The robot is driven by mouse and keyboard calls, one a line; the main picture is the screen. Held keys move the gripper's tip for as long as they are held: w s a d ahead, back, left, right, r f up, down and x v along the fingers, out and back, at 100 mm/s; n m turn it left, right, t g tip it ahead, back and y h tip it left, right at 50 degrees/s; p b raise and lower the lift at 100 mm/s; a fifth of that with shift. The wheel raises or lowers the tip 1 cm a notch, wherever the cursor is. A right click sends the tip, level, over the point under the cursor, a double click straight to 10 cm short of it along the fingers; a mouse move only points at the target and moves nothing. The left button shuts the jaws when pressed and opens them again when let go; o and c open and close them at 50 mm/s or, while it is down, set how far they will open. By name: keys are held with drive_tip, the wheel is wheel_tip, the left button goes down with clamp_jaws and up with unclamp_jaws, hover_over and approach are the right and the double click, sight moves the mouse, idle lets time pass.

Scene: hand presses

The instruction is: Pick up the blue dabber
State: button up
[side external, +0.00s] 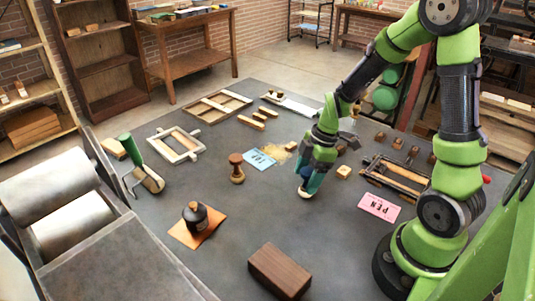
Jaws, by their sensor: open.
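The blue dabber (306,174) stands on the grey table, right of centre, with a pale rounded bottom end. The jaws are open. The fingers hide much of the dabber, and I cannot tell whether they touch it.
A small wooden block (343,172) and a pink card (379,207) are to the right. The table between is clear.

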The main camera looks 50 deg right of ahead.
drive_tip(key=shift+x, duration=0.9)
drive_tip(key=shift+c, duration=0.5)
